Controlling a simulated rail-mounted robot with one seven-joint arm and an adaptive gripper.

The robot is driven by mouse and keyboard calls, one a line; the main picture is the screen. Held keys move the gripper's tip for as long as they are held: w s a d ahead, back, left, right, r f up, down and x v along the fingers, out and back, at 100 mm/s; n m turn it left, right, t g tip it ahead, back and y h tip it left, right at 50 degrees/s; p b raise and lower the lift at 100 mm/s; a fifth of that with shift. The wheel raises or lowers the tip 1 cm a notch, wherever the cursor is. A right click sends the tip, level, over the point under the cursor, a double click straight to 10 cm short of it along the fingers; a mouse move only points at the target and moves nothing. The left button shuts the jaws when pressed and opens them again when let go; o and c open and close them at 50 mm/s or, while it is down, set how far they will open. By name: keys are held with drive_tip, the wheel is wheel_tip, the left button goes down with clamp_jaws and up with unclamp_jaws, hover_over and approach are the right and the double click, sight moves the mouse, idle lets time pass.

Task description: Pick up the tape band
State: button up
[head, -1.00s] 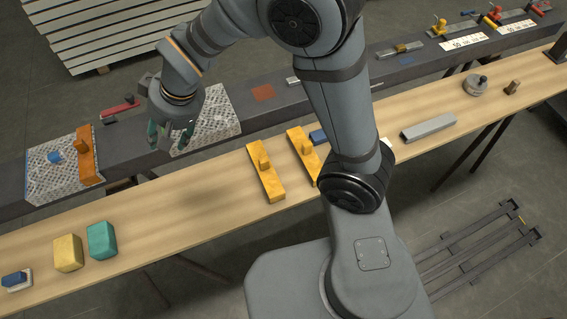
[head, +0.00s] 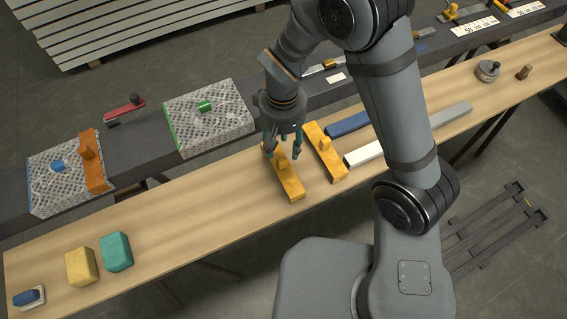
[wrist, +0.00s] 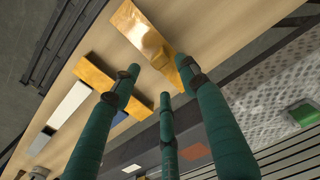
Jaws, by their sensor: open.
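I cannot tell for sure which thing is the tape band. My gripper (head: 283,153) is open and empty, fingers pointing down, at the far end of an orange bar with a raised grip (head: 289,184) on the wooden bench. The fingers cover part of that bar in the head view; whether they touch it is unclear. In the wrist view the three green fingers (wrist: 160,85) are spread, and the orange bar (wrist: 135,25) lies beyond their tips. A second orange bar with a grip (head: 329,158) lies just to the right.
The wooden bench (head: 190,215) holds a blue bar (head: 348,124), a white bar (head: 363,154), a yellow block (head: 81,266) and a teal block (head: 117,251). Speckled plates (head: 213,130) lie on the dark rail behind. Bench space left of the orange bars is clear.

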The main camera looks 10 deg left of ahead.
sight(282, 158)
drive_tip(key=f, duration=0.2)
drive_tip(key=s+f+p, duration=0.1)
drive_tip(key=f, duration=0.1)
drive_tip(key=shift+f, duration=0.7)
drive_tip(key=c, duration=0.3)
drive_tip(key=c, duration=0.7)
drive_tip(key=shift+c, duration=0.2)
